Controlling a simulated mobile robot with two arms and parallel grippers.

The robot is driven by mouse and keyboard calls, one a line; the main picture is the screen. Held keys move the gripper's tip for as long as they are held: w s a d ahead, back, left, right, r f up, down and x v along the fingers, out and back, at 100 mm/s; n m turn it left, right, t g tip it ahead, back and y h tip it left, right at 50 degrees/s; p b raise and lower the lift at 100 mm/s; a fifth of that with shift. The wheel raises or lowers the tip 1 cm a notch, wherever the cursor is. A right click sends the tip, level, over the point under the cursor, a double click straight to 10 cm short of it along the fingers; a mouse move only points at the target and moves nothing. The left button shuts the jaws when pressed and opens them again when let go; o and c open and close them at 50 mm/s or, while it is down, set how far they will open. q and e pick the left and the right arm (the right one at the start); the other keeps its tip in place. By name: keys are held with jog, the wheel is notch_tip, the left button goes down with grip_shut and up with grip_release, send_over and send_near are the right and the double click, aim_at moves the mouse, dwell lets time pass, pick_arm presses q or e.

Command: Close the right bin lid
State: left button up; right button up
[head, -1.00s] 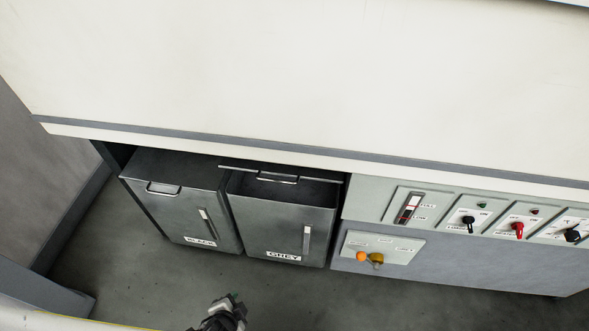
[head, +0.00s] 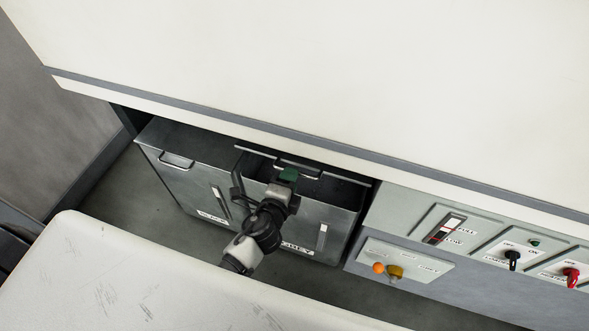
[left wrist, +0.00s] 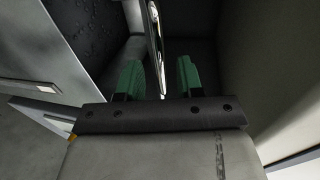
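The right bin (head: 333,218), labelled GREY, stands under the counter with its lid (head: 341,179) raised at the back and its top open. The lid carries a metal handle (head: 310,172). My left gripper (head: 288,175) reaches over the bin's opening, close to the lid handle. In the left wrist view, its green fingertips (left wrist: 160,80) are apart, and a shiny metal bar (left wrist: 154,35), apparently the handle, runs into the gap between them. Contact with either finger cannot be made out. My forearm hides part of the bin's front and label. My right gripper is not in view.
The left bin (head: 185,180), labelled BLACK, stands beside it with its lid down. The counter (head: 300,90) overhangs both bins closely. A control panel (head: 480,240) with knobs and a small box with orange and yellow buttons (head: 388,270) lie to the right.

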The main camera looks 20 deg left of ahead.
pick_arm(q)
jog(key=shift+x, duration=1.85)
grip_shut()
